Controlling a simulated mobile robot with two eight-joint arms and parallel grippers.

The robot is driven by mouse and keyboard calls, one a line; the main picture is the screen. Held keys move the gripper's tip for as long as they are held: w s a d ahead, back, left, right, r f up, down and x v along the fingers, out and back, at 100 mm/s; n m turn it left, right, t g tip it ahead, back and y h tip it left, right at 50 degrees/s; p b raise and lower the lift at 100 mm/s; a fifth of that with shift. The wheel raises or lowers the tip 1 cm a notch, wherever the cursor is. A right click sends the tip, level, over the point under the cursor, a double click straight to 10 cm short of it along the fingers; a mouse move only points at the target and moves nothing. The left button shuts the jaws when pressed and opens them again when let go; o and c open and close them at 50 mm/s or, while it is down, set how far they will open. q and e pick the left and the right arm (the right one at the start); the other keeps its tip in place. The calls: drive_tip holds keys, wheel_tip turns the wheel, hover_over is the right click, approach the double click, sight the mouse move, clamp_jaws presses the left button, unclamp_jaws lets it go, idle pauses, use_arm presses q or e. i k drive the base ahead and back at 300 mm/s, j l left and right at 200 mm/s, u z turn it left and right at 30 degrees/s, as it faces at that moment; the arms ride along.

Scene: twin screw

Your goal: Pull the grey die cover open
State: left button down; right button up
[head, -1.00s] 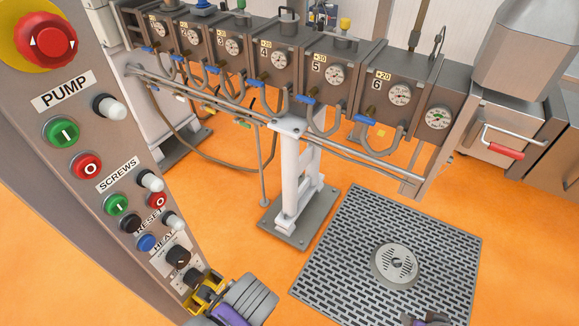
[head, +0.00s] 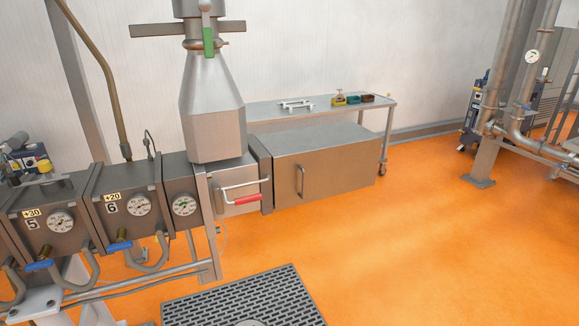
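The grey die cover (head: 325,168) is a box-shaped metal housing at the end of the machine, right of the red-handled block. Its front face carries a vertical bar handle (head: 300,182) near the left side. The cover looks shut. Neither of my grippers shows in the head view now, so whether they are open or shut cannot be seen.
A floor grate (head: 240,298) lies in front. Orange floor (head: 420,260) is clear to the right. Pipes (head: 515,120) stand far right.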

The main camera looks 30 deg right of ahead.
sight(310, 164)
drive_tip(key=z, duration=1.35)
